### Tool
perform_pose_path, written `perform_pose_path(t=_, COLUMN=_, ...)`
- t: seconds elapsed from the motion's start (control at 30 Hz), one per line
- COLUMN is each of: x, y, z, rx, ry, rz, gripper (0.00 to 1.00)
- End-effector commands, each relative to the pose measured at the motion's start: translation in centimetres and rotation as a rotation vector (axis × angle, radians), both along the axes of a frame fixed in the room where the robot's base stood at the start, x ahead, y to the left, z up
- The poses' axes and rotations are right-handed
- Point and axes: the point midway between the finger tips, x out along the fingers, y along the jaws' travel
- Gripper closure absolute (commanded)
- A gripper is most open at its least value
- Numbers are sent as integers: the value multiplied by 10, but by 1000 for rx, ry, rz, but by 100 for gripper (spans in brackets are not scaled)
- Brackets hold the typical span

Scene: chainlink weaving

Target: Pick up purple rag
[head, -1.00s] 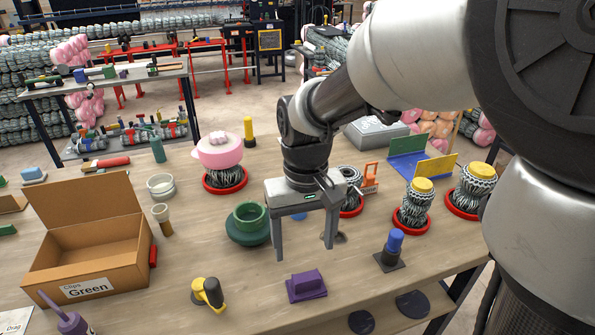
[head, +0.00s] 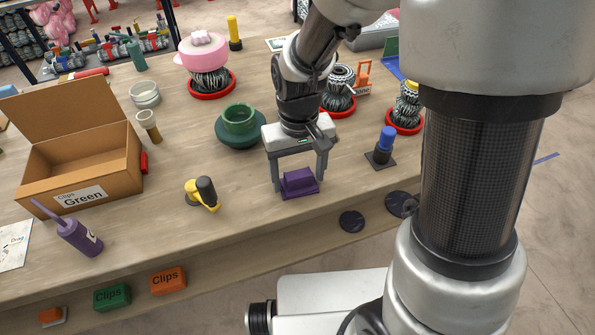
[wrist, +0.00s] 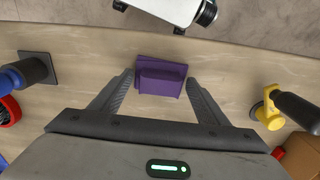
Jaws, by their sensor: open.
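The purple rag (head: 300,182) lies on the wooden table near its front edge, a flat base with a raised block on it. In the wrist view the purple rag (wrist: 162,78) shows just beyond and between the fingertips. My gripper (head: 299,187) is open and points down, with one finger on each side of the rag. In the wrist view my gripper (wrist: 160,82) holds nothing, and a gap shows between each finger and the rag. Whether the fingertips touch the table cannot be told.
A yellow-and-black tool (head: 204,194) stands left of the rag, and a blue-and-black tool (head: 382,148) stands to its right. A green pot (head: 240,122) sits behind. A cardboard box (head: 82,172) and a purple bottle (head: 76,234) are at left. The table around the rag is bare.

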Motion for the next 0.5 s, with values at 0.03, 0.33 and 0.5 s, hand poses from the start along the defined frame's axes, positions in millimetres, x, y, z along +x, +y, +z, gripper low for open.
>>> perform_pose_path(t=0.03, x=0, y=0, z=0, rx=0, ry=0, rz=0, gripper=31)
perform_pose_path(t=0.33, x=0, y=0, z=1, rx=0, ry=0, rz=0, gripper=60)
perform_pose_path(t=0.5, x=0, y=0, z=1, rx=0, ry=0, rz=0, gripper=60)
